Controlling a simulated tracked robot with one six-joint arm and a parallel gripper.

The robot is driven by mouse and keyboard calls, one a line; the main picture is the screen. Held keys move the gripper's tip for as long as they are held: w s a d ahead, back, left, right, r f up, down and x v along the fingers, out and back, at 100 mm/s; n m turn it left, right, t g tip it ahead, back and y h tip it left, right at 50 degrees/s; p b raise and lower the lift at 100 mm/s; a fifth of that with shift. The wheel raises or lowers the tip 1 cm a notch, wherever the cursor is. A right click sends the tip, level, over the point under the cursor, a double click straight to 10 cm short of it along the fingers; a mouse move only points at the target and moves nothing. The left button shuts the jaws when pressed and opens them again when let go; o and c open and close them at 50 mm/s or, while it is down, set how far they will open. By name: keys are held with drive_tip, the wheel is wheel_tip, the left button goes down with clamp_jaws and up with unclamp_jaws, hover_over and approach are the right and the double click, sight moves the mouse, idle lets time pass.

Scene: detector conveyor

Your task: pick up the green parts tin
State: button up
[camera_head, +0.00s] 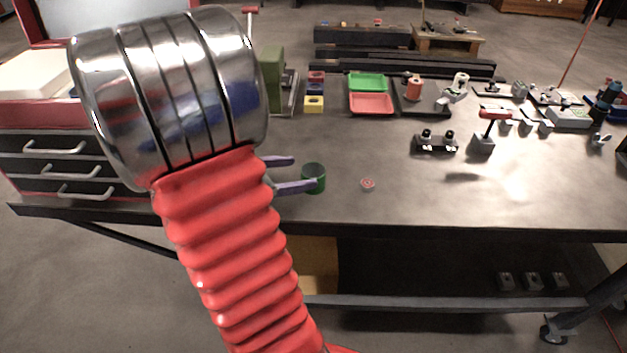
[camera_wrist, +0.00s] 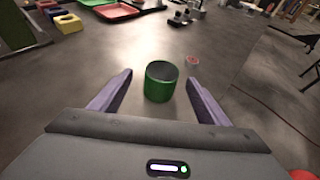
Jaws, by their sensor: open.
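The green parts tin (camera_head: 315,178) stands upright near the front edge of the grey workbench in the head view. It is a short dark green cylinder with an open-looking top. In the wrist view the tin (camera_wrist: 161,82) is between and slightly beyond the tips of my two purple fingers. My gripper (camera_wrist: 158,78) is open, with a gap on both sides of the tin. In the head view my gripper (camera_head: 303,173) reaches in from the left, its fingertips beside the tin. My red and chrome arm hides the bench to the left.
A small red round piece (camera_head: 367,184) lies right of the tin. A black fixture (camera_head: 436,143) stands to the right. The bench around the tin is mostly clear.

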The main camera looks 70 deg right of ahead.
sight(322, 170)
drive_tip(key=shift+x, duration=2.3)
drive_tip(key=shift+f, duration=0.1)
drive_tip(key=shift+x, duration=2.55)
drive_tip(key=shift+s+a, duration=0.1)
drive_tip(key=shift+s, duration=0.05)
drive_tip(key=c, duration=1.1)
drive_tip(key=shift+c, duration=0.2)
wheel_tip(322, 170, up, 10)
